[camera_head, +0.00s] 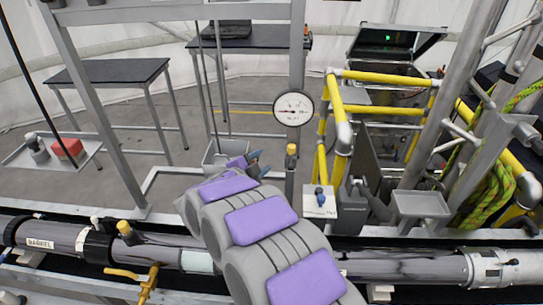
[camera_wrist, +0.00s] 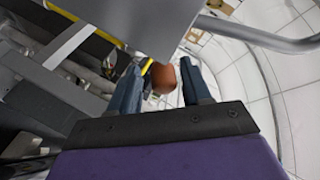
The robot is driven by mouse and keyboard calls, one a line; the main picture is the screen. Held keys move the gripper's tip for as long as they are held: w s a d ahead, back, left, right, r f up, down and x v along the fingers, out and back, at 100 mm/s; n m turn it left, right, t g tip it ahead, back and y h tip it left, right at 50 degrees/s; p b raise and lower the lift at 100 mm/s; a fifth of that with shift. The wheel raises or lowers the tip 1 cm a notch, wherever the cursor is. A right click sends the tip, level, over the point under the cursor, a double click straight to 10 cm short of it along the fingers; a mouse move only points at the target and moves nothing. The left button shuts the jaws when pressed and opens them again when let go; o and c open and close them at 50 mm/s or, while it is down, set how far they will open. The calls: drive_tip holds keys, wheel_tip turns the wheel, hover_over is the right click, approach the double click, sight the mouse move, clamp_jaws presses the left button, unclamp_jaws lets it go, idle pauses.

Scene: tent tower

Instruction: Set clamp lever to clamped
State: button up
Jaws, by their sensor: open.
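My gripper (camera_head: 260,162) is at the end of my grey and purple arm, raised above the pipe and pointing away over the frame. In the wrist view its two dark blue fingers (camera_wrist: 160,68) are apart. A reddish-brown rounded end (camera_wrist: 163,79) shows between them; I cannot tell whether it is the clamp lever, or whether the fingers touch it. No part is clearly marked as the clamp lever in the head view.
A pressure gauge (camera_head: 293,108) hangs on an upright post. Yellow tubing (camera_head: 385,78) and a tray (camera_head: 420,205) stand right. A black table (camera_head: 110,72) is at back left. A grey plate (camera_wrist: 130,20) lies close above the fingers.

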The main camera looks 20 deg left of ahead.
drive_tip(key=shift+w+a+f, duration=0.15)
drive_tip(key=shift+a+f, duration=0.05)
drive_tip(key=shift+a, duration=0.35)
drive_tip(key=shift+w+a+f, duration=0.1)
drive_tip(key=shift+a+f, duration=0.1)
drive_tip(key=shift+a, duration=0.35)
drive_tip(key=shift+d+r, duration=0.25)
drive_tip(key=shift+d, duration=0.55)
drive_tip(key=c, duration=0.4)
drive_tip(key=shift+c, duration=1)
drive_tip(key=shift+a, duration=0.1)
clamp_jaws()
